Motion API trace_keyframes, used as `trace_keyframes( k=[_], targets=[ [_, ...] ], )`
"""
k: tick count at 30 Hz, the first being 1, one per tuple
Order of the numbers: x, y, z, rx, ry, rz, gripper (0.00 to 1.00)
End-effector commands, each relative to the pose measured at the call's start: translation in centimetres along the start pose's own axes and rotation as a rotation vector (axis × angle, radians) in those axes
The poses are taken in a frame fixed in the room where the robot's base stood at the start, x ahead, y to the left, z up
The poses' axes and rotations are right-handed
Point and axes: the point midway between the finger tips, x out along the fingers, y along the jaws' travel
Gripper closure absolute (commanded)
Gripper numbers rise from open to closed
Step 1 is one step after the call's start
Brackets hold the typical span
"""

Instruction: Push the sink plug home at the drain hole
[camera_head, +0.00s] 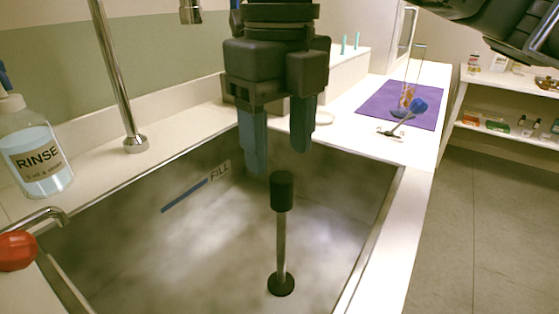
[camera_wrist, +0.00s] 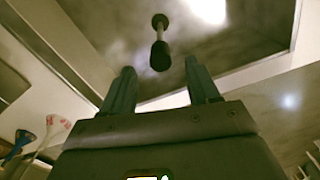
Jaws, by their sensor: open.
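The sink plug is a black disc (camera_head: 281,284) at the bottom of a thin grey rod with a black cylindrical knob (camera_head: 282,191) on top. It stands upright on the floor of the sink (camera_head: 190,230); the drain hole is not visible, and I cannot tell how the disc sits against it. My gripper (camera_head: 277,160) points down over the sink, fingers apart and empty, its tips just above the knob. In the wrist view the plug knob (camera_wrist: 160,56) shows beyond and between the open fingers (camera_wrist: 162,88), apart from them.
A RINSE bottle (camera_head: 38,150) stands on the left ledge. A chrome tap (camera_head: 135,142) rises behind the sink, and a red knob (camera_head: 15,251) is at the lower left. A purple mat (camera_head: 385,98) with glassware lies right of the sink. The sink's right side is clear.

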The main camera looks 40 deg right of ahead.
Motion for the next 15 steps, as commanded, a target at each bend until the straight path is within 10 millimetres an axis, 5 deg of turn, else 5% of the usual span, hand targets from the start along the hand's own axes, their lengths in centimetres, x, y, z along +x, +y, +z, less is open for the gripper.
trace_keyframes(
  k=[6,15],
  targets=[
    [-2.2,0.0,0.0,-0.001,0.000,-0.001,0.40],
    [-2.3,0.0,0.0,-0.001,0.000,0.000,0.40]
  ],
)
